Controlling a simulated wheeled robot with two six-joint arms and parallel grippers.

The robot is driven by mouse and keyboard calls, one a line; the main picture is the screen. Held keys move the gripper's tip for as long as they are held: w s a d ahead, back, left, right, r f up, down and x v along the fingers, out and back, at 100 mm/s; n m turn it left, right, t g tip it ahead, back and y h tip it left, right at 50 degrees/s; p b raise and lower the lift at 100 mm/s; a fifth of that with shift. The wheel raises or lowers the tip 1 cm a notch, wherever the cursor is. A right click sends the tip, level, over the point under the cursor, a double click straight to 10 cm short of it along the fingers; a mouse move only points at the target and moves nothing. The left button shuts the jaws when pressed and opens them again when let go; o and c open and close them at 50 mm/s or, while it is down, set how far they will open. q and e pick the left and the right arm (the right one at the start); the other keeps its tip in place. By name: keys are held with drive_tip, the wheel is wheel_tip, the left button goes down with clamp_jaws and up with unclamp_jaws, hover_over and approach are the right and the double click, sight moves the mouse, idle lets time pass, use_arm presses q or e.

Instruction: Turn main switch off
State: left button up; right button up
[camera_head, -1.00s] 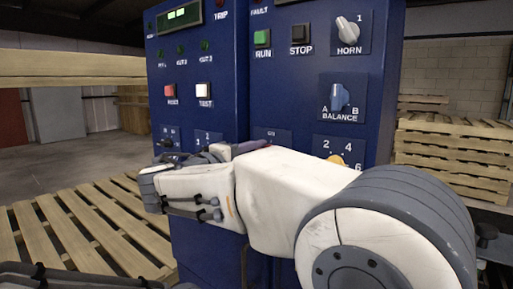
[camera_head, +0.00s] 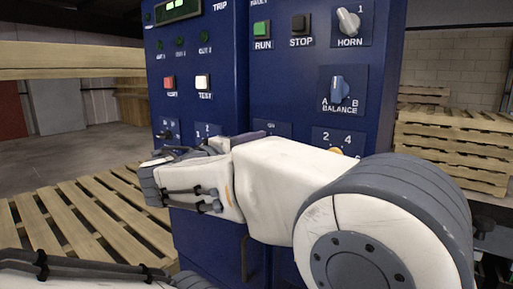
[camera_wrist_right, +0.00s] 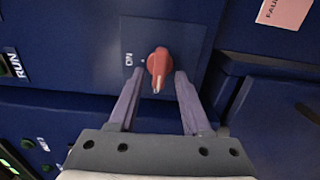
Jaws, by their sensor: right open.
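The main switch, a red rotary knob (camera_wrist_right: 158,66) on a dark plate, shows in the right wrist view. "ON" is printed to its left, and the white mark on the knob points down in the picture. My right gripper (camera_wrist_right: 158,78) is open, with one finger on each side of the knob; I cannot tell whether they touch it. In the head view my right arm reaches across the front of the blue control cabinet (camera_head: 290,80), and its wrist and arm hide that switch. Only a link of my left arm shows at the bottom left; its gripper is out of view.
The cabinet also carries a horn knob (camera_head: 348,21), a balance knob (camera_head: 339,90), a green run button (camera_head: 262,29), a black stop button (camera_head: 299,24), a red button (camera_head: 169,82) and a white test button (camera_head: 202,82). Wooden pallets (camera_head: 455,140) stand at the right.

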drive_tip(key=p+v, duration=0.1)
drive_tip(key=v, duration=0.9)
drive_tip(key=shift+s+p, duration=0.2)
drive_tip(key=shift+p, duration=0.1)
drive_tip(key=shift+a, duration=0.1)
